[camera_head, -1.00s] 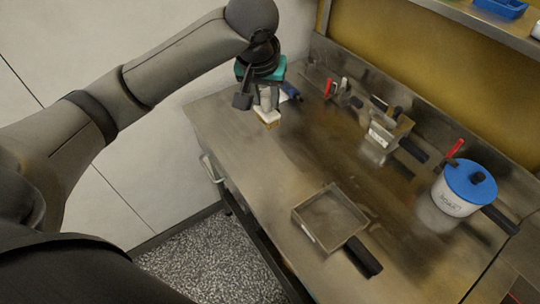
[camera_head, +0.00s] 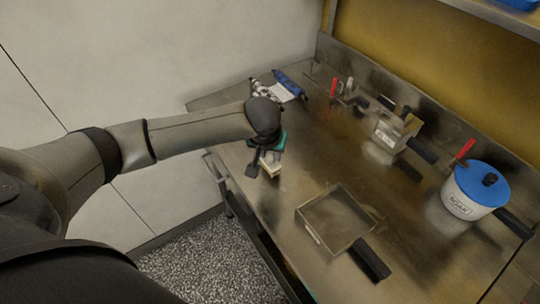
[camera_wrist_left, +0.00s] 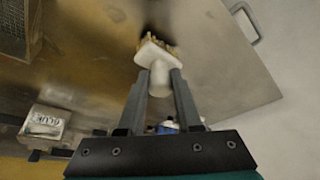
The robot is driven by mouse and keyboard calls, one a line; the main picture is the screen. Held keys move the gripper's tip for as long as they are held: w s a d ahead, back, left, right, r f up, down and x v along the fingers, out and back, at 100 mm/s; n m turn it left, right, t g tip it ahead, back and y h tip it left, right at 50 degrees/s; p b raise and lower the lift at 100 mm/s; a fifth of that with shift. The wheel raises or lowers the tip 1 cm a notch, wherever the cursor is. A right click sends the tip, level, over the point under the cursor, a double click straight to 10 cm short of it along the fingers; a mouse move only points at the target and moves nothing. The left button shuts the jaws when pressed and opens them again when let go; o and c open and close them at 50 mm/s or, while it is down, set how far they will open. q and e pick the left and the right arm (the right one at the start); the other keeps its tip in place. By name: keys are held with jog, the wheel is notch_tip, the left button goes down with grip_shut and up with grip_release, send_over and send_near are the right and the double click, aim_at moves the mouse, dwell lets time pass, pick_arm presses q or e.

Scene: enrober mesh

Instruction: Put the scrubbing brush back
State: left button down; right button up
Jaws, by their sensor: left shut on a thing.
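The scrubbing brush (camera_wrist_left: 155,58) has a white body and tan bristles. My left gripper (camera_wrist_left: 160,82) is shut on its white handle, with the bristles pointing away from the fingers. In the head view the brush (camera_head: 269,168) shows as a small pale block below my left gripper (camera_head: 266,154), over the left part of the metal table (camera_head: 240,190). Whether the bristles touch the table I cannot tell. My right gripper is not in view.
A square pan (camera_head: 337,246) with a black handle lies to the right of the brush. A metal box (camera_head: 388,138), red-handled tools (camera_head: 334,87) and a blue-lidded white pot (camera_head: 462,200) stand farther right. A blue roll (camera_head: 290,83) lies at the back left.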

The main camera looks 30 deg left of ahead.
pick_arm(q)
jog(key=shift+f, duration=0.35)
jog(key=shift+f, duration=0.1)
jog(key=c, duration=0.6)
grip_release()
jog(key=p+v, duration=0.2)
jog(key=v, duration=1)
